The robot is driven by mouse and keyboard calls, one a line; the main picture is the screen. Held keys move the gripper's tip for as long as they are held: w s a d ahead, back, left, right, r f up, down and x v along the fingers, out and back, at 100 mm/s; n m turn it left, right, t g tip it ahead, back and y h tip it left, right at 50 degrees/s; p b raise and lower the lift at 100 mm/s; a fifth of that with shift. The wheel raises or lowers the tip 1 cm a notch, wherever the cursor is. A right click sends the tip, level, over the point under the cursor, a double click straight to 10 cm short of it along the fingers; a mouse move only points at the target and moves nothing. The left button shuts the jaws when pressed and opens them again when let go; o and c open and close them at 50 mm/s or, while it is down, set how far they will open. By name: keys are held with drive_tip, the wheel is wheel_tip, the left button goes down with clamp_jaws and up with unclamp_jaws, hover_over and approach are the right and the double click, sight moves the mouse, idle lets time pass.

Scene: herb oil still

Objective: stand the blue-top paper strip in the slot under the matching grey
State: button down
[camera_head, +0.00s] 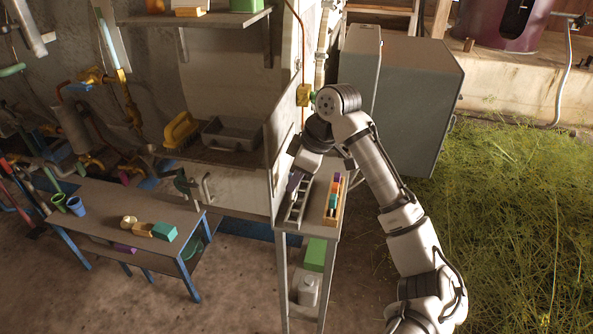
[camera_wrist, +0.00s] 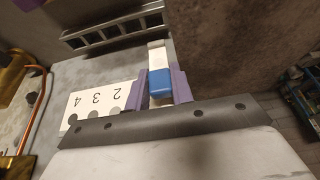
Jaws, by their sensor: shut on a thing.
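My gripper (camera_wrist: 160,88) has purple fingers shut on the blue-top paper strip (camera_wrist: 160,80). The blue end is towards the wrist camera, and the pale end (camera_wrist: 156,55) points away from it. A white card (camera_wrist: 92,100) with the digits 2, 3 and 4 and grey dots lies left of the gripper, partly hidden by the gripper. A metal slotted rack (camera_wrist: 112,30) is beyond the strip, at the upper left of the wrist view. In the head view, my gripper (camera_head: 294,182) is over the narrow bench beside the slotted rack (camera_head: 294,212); the strip cannot be made out there.
A wooden holder (camera_head: 341,204) with coloured blocks stands right of the rack on the narrow bench. A brass fitting (camera_wrist: 12,75) is at the wrist view's left edge.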

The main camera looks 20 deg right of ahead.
sight(295, 196)
drive_tip(key=shift+f+b, duration=2.25)
drive_tip(key=shift+f, duration=0.5)
drive_tip(key=shift+r, duration=0.15)
drive_tip(key=shift+p, duration=0.45)
drive_tip(key=shift+f+b, duration=0.8)
drive_tip(key=shift+f, duration=0.6)
drive_tip(key=c, duration=1.1)
unclamp_jaws()
drive_tip(key=shift+c, duration=0.2)
drive_tip(key=v, duration=1.4)
drive_tip(key=shift+f, duration=0.1)
